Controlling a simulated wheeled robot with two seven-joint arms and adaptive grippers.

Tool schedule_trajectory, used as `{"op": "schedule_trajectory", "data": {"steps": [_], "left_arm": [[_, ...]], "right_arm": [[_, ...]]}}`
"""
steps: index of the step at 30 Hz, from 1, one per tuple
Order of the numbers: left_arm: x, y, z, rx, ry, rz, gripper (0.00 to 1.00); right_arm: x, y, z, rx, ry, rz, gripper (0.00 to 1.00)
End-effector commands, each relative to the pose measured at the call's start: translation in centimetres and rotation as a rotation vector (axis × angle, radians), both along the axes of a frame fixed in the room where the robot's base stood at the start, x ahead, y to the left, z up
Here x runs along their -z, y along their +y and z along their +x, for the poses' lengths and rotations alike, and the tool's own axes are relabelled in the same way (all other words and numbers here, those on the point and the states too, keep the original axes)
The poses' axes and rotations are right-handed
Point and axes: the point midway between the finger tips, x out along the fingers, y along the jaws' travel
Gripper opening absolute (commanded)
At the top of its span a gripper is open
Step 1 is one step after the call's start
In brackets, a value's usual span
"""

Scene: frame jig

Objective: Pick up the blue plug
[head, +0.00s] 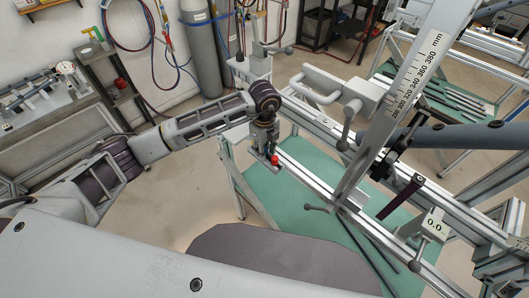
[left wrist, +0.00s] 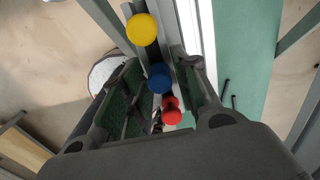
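In the left wrist view the blue plug (left wrist: 159,78), round-topped, sits on a narrow metal rail between a yellow plug (left wrist: 142,29) and a red plug (left wrist: 171,110). My left gripper (left wrist: 162,68) is open, with one finger on each side of the row. The blue plug is between the fingers; a gap shows on its right, and I cannot tell whether the left finger touches it. In the head view my left gripper (head: 268,148) points down at the rail, and the red plug (head: 275,160) shows beside it. The gripper hides the blue and yellow plugs there. My right gripper is not in view.
The metal frame jig (head: 315,186) stands over a green panel (head: 285,205). A slanted scale (head: 412,75) and a clamp handle (head: 318,85) rise to the right of my left gripper.

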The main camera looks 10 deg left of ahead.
Motion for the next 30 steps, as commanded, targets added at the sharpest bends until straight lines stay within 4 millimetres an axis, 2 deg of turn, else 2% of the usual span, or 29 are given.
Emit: {"op": "schedule_trajectory", "data": {"steps": [1, 4, 19, 23, 30], "left_arm": [[0.0, 0.0, 0.0, 0.000, 0.000, 0.000, 0.20], [0.0, 0.0, 0.0, 0.000, 0.000, 0.000, 0.07], [-0.4, 0.0, 0.0, 0.000, -0.001, 0.000, 0.06], [-1.3, 0.0, 0.1, 0.000, -0.002, 0.000, 0.06], [-4.3, 0.0, 0.1, 0.000, -0.003, -0.001, 0.06]], "right_arm": [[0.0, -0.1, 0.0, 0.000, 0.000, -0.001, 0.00], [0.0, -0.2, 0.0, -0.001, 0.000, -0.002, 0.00], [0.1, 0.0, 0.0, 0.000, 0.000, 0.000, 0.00], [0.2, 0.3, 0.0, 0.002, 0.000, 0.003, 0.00], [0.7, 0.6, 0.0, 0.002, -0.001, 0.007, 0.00]]}}
